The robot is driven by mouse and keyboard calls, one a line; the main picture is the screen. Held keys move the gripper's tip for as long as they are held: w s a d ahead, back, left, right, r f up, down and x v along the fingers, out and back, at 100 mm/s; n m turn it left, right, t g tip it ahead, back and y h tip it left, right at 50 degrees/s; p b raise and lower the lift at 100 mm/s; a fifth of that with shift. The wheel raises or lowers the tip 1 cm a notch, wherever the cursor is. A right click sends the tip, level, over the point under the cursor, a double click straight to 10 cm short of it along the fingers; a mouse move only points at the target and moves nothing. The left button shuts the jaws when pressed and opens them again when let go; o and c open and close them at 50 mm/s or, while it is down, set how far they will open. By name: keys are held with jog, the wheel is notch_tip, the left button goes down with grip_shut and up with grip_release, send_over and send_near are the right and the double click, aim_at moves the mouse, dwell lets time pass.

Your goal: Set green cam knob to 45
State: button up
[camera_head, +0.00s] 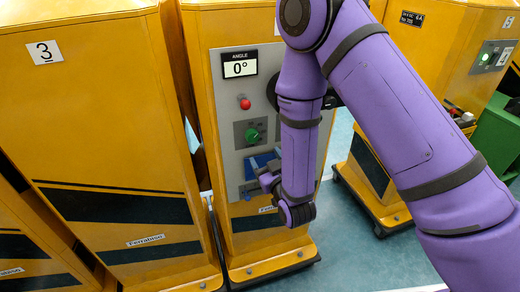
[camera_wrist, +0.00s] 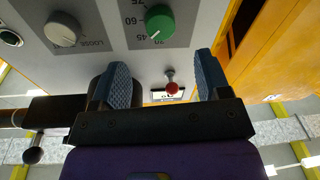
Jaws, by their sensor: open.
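The green cam knob (camera_head: 252,135) sits on a dark square plate on the grey panel of a yellow cabinet, below a red ball lever (camera_head: 245,103). The angle display (camera_head: 239,68) reads 0°. In the wrist view the green knob (camera_wrist: 159,22) shows a light pointer line, with scale numbers beside it only partly in frame. My gripper (camera_wrist: 162,66) is open and empty, its two blue-grey fingers spread below the knob in that picture and apart from it. In the head view my gripper (camera_head: 264,172) is in front of the lower panel, below the knob.
In the wrist view a white knob (camera_wrist: 62,29) is left of the green knob, and a black ball handle (camera_wrist: 32,150) is at lower left. The red ball lever (camera_wrist: 172,87) shows between my fingers. Yellow cabinets (camera_head: 95,120) stand on both sides. My arm hides the panel's right part.

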jog(key=shift+v, duration=1.2)
dwell(0.5)
